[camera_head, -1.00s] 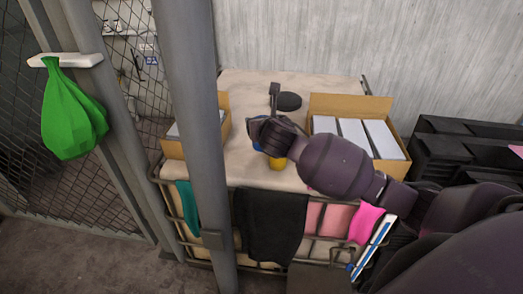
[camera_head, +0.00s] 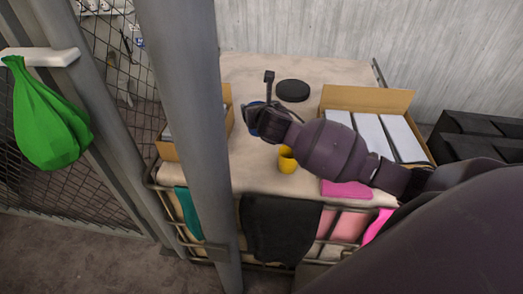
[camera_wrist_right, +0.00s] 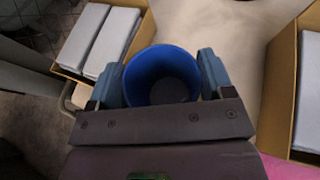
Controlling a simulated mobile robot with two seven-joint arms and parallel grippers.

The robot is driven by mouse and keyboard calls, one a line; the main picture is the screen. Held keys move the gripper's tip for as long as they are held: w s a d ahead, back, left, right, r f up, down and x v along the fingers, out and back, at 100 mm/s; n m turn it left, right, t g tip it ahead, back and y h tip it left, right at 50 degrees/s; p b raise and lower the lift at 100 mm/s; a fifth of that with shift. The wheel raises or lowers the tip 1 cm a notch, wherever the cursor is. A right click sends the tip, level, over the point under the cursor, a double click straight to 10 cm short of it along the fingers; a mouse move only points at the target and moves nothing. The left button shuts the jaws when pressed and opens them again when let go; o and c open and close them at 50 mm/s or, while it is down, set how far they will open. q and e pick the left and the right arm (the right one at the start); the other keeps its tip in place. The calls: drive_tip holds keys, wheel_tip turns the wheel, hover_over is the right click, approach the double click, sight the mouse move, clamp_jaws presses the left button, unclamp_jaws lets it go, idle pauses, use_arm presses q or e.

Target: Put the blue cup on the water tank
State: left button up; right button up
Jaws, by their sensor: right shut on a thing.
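The blue cup (camera_wrist_right: 162,75) is between the two fingers of my right gripper (camera_wrist_right: 160,82) in the right wrist view, with its open mouth facing the camera. The gripper is shut on it. In the head view my right gripper (camera_head: 262,118) is over the left part of the beige-topped table, and only a bit of blue shows beside it. My left gripper is not in view. I cannot make out a water tank for sure in these frames.
A yellow cup (camera_head: 287,160) and a black disc (camera_head: 293,90) are on the beige tabletop (camera_head: 250,170). Cardboard boxes (camera_head: 368,97) with white contents flank it. A grey post (camera_head: 190,130) stands in front at left. A green bag (camera_head: 45,120) hangs by the mesh.

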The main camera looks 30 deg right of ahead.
wheel_tip(320, 180, down, 17)
drive_tip(key=shift+f, duration=0.1)
idle(0.5)
drive_tip(key=shift+f, duration=0.15)
drive_tip(key=o, duration=0.6)
drive_tip(key=shift+o, duration=0.7)
